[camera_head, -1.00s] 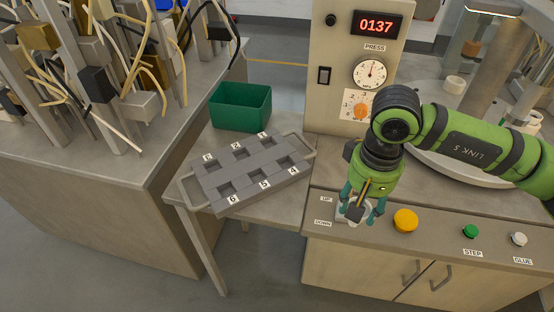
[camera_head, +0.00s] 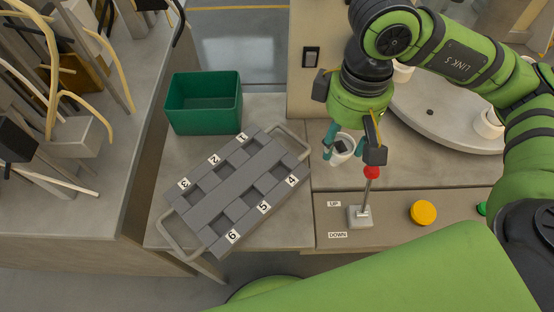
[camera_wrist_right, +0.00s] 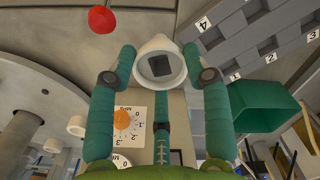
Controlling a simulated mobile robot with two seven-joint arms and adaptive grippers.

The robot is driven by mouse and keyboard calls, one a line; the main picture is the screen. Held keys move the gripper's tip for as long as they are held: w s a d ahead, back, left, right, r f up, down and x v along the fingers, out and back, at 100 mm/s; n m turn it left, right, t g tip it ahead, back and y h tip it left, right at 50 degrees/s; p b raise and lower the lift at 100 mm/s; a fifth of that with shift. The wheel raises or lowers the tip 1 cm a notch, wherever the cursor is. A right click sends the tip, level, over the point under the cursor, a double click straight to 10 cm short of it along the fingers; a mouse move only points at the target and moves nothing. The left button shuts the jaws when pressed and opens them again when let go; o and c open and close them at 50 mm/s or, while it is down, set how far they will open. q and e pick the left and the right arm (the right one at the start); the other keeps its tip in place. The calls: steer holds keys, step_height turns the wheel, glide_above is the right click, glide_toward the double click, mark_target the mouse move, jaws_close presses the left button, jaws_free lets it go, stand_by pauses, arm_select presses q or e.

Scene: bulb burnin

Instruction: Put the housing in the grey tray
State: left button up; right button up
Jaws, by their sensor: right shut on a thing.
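My right gripper (camera_head: 350,152) is shut on a white cup-like housing (camera_head: 342,148) with a dark square opening. In the right wrist view the housing (camera_wrist_right: 160,60) sits between the fingers (camera_wrist_right: 160,62). It is held in the air, to the right of the grey tray (camera_head: 236,185) and not over it. The tray has two rows of square pockets numbered 1 to 6, which look empty, and a handle at each end. Part of it shows at the upper right of the wrist view (camera_wrist_right: 245,42). My left gripper is not in view.
A red-knobbed lever (camera_head: 371,172) stands upright close to the gripper, by UP and DOWN labels. A green bin (camera_head: 204,115) stands behind the tray. A round table (camera_head: 440,115) with white cups is at the right. A yellow button (camera_head: 423,212) is on the panel. Cables hang at left.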

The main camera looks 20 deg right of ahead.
steer(key=shift+s+r+n, duration=0.3)
steer(key=shift+s+r, duration=0.15)
steer(key=shift+s, duration=0.25)
steer(key=shift+w+a+f+p, duration=0.35)
steer(key=shift+w+a+p, duration=0.1)
steer(key=shift+a+p, duration=0.2)
steer(key=w+a+f+p, duration=0.1)
steer(key=w+a+f, duration=0.1)
steer(key=f, duration=0.1)
steer(key=w+a+f+p, duration=0.2)
steer(key=a+f, duration=0.1)
steer(key=w+a+f+p, duration=0.2)
steer(key=f, duration=0.1)
steer(key=shift+a+f, duration=0.25)
steer(key=shift+a, duration=0.15)
steer(key=shift+f, duration=0.4)
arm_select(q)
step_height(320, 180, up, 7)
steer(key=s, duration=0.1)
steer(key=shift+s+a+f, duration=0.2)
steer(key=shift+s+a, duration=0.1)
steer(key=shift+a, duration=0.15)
